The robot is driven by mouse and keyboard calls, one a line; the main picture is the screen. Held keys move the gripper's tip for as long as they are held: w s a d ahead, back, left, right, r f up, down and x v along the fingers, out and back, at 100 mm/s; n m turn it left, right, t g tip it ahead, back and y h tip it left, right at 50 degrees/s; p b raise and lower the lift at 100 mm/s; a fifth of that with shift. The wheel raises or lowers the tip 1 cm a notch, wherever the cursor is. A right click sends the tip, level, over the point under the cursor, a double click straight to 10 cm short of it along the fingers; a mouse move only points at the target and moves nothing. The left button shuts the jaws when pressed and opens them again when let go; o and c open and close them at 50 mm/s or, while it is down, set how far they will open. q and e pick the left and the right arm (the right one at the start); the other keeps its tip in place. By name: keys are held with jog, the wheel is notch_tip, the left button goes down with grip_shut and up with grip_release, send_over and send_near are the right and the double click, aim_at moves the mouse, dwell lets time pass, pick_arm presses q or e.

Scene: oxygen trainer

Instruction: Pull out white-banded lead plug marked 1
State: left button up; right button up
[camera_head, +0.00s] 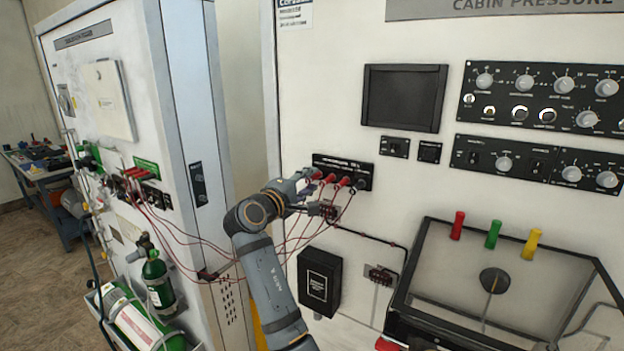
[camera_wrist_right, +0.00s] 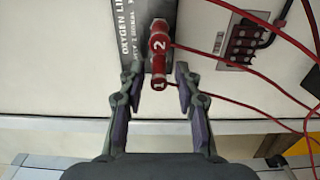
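The red plug marked 1 (camera_wrist_right: 158,83) shows end-on in the right wrist view, at the near end of the row. The red plug marked 2 (camera_wrist_right: 158,42) is just beyond it. Both sit at the dark panel labelled OXYGEN (camera_wrist_right: 128,38). My right gripper (camera_wrist_right: 157,76) is open, with one finger on each side of plug 1 and visible gaps. In the head view my right gripper (camera_head: 304,190) is at the left end of the jack panel (camera_head: 347,167) and partly covers the plugs there. My left gripper is out of view.
Thin red leads hang from the plugs and cross to the cabinet on the left (camera_head: 112,100). A black box (camera_head: 320,282) is mounted below the jack panel. A glazed case (camera_head: 500,270) with red, green and yellow handles stands at the right.

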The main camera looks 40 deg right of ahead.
aim_at(308, 182)
jog(key=shift+c, duration=0.3)
grip_shut()
jog(key=shift+a, duration=0.15)
jog(key=shift+s+a+f, duration=0.1)
jog(key=shift+s+a, duration=0.05)
jog(key=shift+a, duration=0.15)
jog(key=shift+b+v, duration=0.55)
jog(key=shift+v, duration=1.6)
